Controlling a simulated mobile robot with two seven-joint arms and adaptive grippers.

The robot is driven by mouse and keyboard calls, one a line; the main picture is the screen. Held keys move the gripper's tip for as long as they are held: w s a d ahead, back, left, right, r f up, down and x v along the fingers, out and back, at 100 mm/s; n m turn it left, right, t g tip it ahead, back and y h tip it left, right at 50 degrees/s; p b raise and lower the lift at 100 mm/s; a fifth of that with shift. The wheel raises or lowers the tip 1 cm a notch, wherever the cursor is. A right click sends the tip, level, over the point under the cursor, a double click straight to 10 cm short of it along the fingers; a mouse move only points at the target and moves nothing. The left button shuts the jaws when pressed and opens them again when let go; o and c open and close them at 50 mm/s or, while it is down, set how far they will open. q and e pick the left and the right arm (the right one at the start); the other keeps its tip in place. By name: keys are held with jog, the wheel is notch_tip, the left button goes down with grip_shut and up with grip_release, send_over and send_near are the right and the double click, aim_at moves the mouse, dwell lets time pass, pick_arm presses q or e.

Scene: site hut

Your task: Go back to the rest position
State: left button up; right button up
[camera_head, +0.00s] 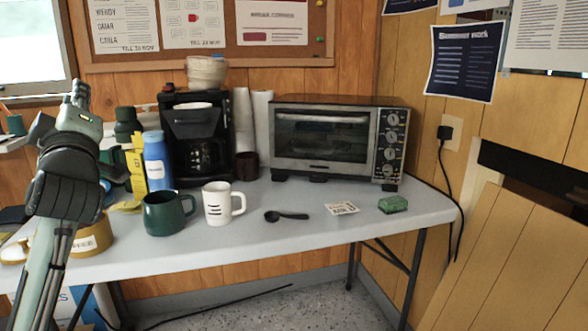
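My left gripper (78,92) is raised at the left of the head view, pointing up, above the left part of the table (290,220). It is seen edge-on, so I cannot tell if its fingers are apart. I see nothing held in it. My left arm hides part of the table's left end. My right gripper is not in view.
Near the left arm are a yellow coffee tin (92,240), a blue bottle (156,162), a green mug (165,213) and a white mug (220,204). A coffee maker (198,130) and toaster oven (325,138) stand behind. A scoop (285,216) and green sponge (393,204) lie in front.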

pick_arm(q)
jog(key=s+a+r+m+y, duration=0.1)
jog(key=s+a+r+m, duration=0.1)
jog(key=a+r, duration=0.15)
jog(key=s+f+m+g+h, duration=0.2)
jog(key=f+m+g+h, duration=0.3)
jog(key=f, duration=1.4)
jog(key=s+f+m+g, duration=0.2)
jog(key=f+m, duration=0.4)
jog(key=f, duration=1.2)
jog(key=s+f+m+g+h, duration=0.3)
jog(key=s+f+m+g, duration=0.5)
jog(key=s+f, duration=1.35)
jog(key=s+d+f+n+h, duration=0.1)
jog(key=d+f+n+h, duration=0.25)
jog(key=d, duration=0.85)
notch_tip(320, 180, down, 6)
jog(key=g+p, duration=0.1)
jog(key=p, duration=0.1)
jog(key=shift+w+d+m, duration=0.15)
jog(key=shift+w+m, duration=0.05)
jog(key=shift+m, duration=0.15)
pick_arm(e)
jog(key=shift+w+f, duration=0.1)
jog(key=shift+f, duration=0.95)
pick_arm(q)
jog(key=shift+y, duration=0.25)
